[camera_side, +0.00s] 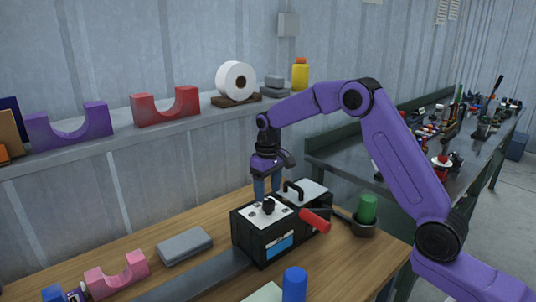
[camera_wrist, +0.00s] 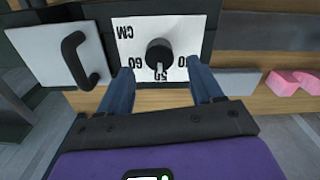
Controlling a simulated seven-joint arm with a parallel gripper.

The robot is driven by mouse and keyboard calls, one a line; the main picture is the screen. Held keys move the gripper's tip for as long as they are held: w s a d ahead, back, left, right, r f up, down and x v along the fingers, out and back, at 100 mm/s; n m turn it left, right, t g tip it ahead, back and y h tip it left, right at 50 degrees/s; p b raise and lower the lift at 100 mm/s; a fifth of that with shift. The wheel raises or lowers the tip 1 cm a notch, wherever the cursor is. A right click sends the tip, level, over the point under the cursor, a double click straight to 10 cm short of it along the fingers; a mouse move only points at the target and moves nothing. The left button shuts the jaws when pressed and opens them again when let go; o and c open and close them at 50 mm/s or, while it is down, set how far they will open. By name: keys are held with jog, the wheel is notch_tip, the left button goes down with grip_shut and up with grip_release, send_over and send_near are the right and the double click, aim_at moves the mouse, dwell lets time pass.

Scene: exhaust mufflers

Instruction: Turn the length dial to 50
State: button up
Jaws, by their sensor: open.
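The length dial is a black round knob (camera_wrist: 159,53) on a white plate (camera_wrist: 190,28) with printed numbers and "CM" lettering, which appears upside down in the wrist view. A light pointer mark on the knob aims toward the bottom of that view. A number there is partly covered, so I cannot read the setting surely. In the side view the knob (camera_side: 268,206) stands on top of a black box (camera_side: 262,238). My gripper (camera_wrist: 162,82) is open, its two blue fingers apart on either side of the knob's near edge, not closed on it. In the side view my gripper (camera_side: 267,190) is just above the plate.
A black handle (camera_wrist: 76,58) on a pale lid stands beside the dial. A red-gripped lever (camera_side: 315,219) sticks out of the box. A green cylinder (camera_side: 367,208), a blue cylinder (camera_side: 294,284), a grey block (camera_side: 185,246) and a pink cradle (camera_side: 117,274) are on the wooden bench.

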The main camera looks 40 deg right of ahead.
aim_at(268, 201)
notch_tip(268, 201, up, 14)
dwell(0.4)
jog(key=shift+f, duration=0.1)
jog(key=s+a+f+n, duration=0.1)
jog(key=s+a+n, duration=0.3)
jog(key=s, duration=0.5)
jog(key=s+a+f+n, duration=0.1)
jog(key=s+a, duration=0.4)
jog(key=s, duration=0.4)
jog(key=s+d+f+n, duration=0.3)
jog(key=s, duration=0.9)
jog(key=s+d+f+n, duration=0.2)
jog(key=s+d+f, duration=0.1)
jog(key=s, duration=0.8)
jog(key=shift+s+d+f+n, duration=0.15)
jog(key=shift+s+f+n, duration=0.25)
jog(key=shift+f, duration=0.3)
